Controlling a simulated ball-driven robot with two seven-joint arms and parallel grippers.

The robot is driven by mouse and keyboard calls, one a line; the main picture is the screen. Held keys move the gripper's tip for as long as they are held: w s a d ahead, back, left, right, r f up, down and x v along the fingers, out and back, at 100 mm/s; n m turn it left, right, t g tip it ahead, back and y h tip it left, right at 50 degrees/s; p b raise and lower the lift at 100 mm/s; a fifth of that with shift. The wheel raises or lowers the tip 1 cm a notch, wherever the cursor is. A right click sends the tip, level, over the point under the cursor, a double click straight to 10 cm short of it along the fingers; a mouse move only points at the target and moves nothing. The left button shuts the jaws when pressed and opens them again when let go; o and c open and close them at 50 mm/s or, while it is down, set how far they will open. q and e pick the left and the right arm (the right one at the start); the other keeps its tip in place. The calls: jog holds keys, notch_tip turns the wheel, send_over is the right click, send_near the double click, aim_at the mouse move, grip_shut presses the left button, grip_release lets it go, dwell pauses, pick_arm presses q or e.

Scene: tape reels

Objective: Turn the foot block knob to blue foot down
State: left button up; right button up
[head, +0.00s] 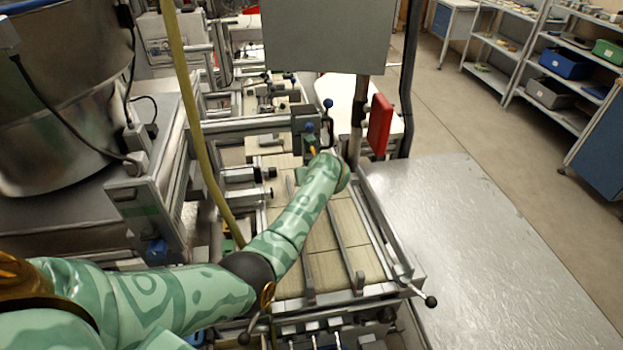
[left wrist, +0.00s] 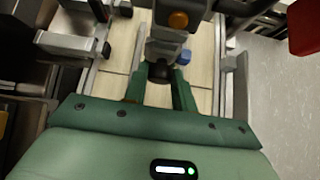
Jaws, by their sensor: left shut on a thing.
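The foot block's dark knob (left wrist: 159,71) sits between the two green fingers of my left gripper (left wrist: 160,82) in the left wrist view, and the gripper is shut on it. A small blue foot (left wrist: 184,57) shows just to the right of the knob. An orange round part (left wrist: 178,20) is on the grey block above it. My right gripper is in neither view.
The tiled conveyor bed (head: 345,228) with metal rails runs below my arm. A grey panel (head: 330,36) hangs above, and a red box (head: 379,124) stands to the right. A yellow hose (head: 195,110) hangs at the left. The silver plate (head: 480,240) at the right is clear.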

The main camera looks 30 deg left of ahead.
pick_arm(q)
jog(key=shift+w+d+f+m+g+y+b, duration=0.2)
jog(key=shift+m+g+y+b, duration=0.25)
jog(key=shift+m+y+b, duration=1.8)
jog(key=shift+d+f+m+g+y+b, duration=0.25)
jog(key=shift+m+y+b, duration=0.95)
jog(key=shift+b, duration=2.1)
jog(key=shift+w+d+f+m+g+y+b, duration=0.1)
jog(key=shift+f+m+g+y+b, duration=0.35)
jog(key=shift+m+y+b, duration=1.8)
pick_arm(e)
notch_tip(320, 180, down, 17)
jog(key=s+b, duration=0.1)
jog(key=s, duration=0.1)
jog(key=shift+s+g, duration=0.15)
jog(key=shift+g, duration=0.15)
pick_arm(q)
jog(key=shift+r+n+h, duration=0.2)
jog(key=shift+n+h, duration=0.2)
jog(key=o, duration=1)
jog(key=shift+a, duration=0.1)
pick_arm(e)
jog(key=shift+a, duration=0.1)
